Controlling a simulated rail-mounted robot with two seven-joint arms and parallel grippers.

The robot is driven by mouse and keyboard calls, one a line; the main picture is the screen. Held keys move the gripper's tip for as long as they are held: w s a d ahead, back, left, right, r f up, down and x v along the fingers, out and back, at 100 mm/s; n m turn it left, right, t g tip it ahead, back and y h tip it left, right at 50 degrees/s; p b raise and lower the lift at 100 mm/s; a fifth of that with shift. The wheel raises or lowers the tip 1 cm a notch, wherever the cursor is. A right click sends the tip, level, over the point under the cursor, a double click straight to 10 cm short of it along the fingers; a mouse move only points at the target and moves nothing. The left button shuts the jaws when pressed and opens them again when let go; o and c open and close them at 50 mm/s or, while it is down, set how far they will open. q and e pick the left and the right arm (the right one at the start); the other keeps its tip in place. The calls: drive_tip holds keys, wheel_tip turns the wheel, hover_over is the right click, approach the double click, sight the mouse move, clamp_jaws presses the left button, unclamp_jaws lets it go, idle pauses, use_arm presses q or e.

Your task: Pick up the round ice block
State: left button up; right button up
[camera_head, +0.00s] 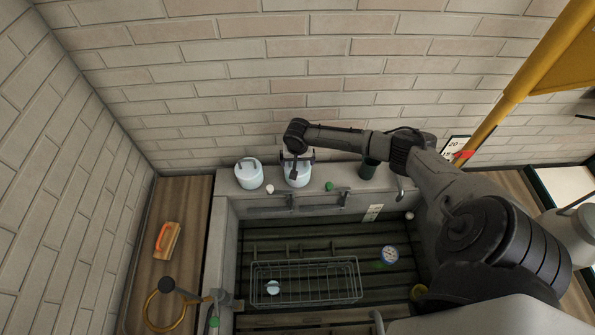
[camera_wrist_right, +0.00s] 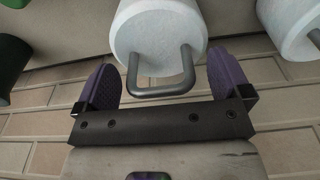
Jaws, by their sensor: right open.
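A pale, frosty round block (camera_head: 298,179) with a grey bar handle stands on the ledge at the back of the sink. A similar pale round block (camera_head: 248,175) stands to its left. My right gripper (camera_head: 297,157) is at the top of the first block. In the right wrist view my open purple fingers (camera_wrist_right: 163,80) are on either side of the handle of that pale round block (camera_wrist_right: 157,30), with gaps showing. Nothing is gripped. Part of the second block (camera_wrist_right: 287,28) shows at the right edge there. My left gripper is not in view.
A dark green cylinder (camera_head: 368,168) stands right of the blocks, and small white and green items lie on the ledge. The brick wall (camera_head: 240,105) is close behind.

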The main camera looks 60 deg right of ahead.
drive_tip(key=c, duration=1.7)
drive_tip(key=shift+r, duration=0.1)
clamp_jaws()
drive_tip(key=shift+r, duration=0.1)
